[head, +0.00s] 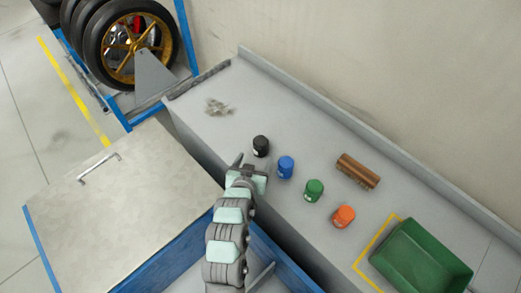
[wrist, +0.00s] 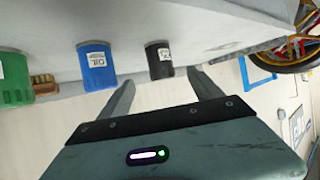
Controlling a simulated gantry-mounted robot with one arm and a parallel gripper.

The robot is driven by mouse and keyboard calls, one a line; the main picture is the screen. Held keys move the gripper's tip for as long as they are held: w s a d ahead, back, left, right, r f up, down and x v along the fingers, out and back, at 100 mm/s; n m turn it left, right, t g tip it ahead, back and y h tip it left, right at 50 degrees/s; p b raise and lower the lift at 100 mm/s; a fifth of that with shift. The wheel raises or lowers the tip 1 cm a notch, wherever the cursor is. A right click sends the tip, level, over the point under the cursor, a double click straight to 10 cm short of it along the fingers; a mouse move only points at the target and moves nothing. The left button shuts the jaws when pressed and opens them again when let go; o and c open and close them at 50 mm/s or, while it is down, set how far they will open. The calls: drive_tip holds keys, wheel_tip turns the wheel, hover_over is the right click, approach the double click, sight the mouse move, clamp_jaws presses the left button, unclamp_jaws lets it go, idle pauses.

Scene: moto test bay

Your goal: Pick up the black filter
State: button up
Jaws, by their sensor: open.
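The black filter (head: 261,146) stands upright on the grey bench, at the left end of a row of coloured filters. It also shows in the wrist view (wrist: 159,61), beyond my fingers and roughly between their lines. My gripper (head: 248,163) is just in front of the black filter, at the bench's front edge. In the wrist view its two fingers (wrist: 163,88) are spread apart with nothing between them. The gripper appears apart from the filter.
A blue filter (head: 286,167) stands close to the right of the black one, then a green filter (head: 314,190) and an orange filter (head: 343,216). A brown ribbed part (head: 358,171) lies behind. A green bin (head: 412,273) is at right; small metal parts (head: 218,107) lie at left.

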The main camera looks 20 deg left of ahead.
sight(260, 145)
drive_tip(key=x, duration=1)
drive_tip(key=shift+w+a, duration=0.1)
drive_tip(key=shift+w, duration=0.2)
clamp_jaws()
idle(0.6)
